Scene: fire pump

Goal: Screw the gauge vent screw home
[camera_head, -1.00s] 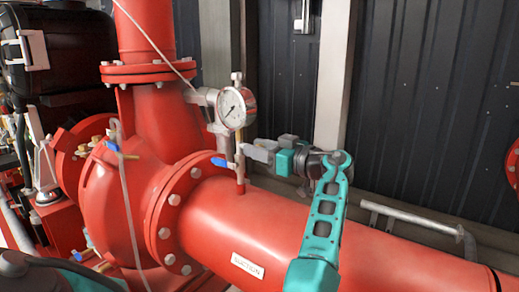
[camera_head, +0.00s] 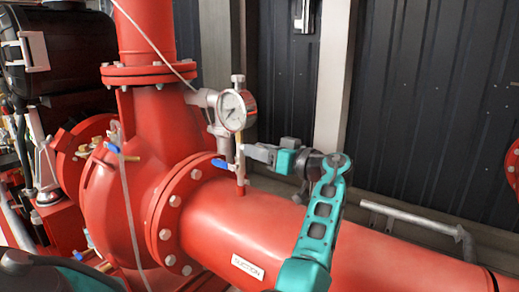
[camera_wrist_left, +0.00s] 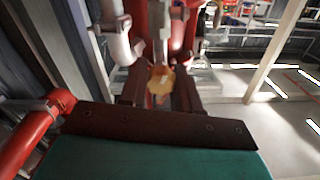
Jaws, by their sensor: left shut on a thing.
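The gauge vent screw (camera_wrist_left: 162,83) shows in the left wrist view as a brass hex head with a pale mark across it. It sits between the two dark fingers of my left gripper (camera_wrist_left: 161,92), which is shut on it. In the head view my left gripper (camera_head: 243,151) reaches in from the right to the brass fitting just below the round white pressure gauge (camera_head: 237,110). The screw's threads and seat are hidden, so I cannot tell how deep it sits. My right gripper is not in view.
A blue valve lever (camera_head: 221,163) sits just left of my gripper's tips. The red suction pipe (camera_head: 215,215) runs below, with the red pump casing (camera_head: 110,200) to the left. A grey rail (camera_head: 410,215) and dark wall (camera_head: 430,120) stand behind my arm.

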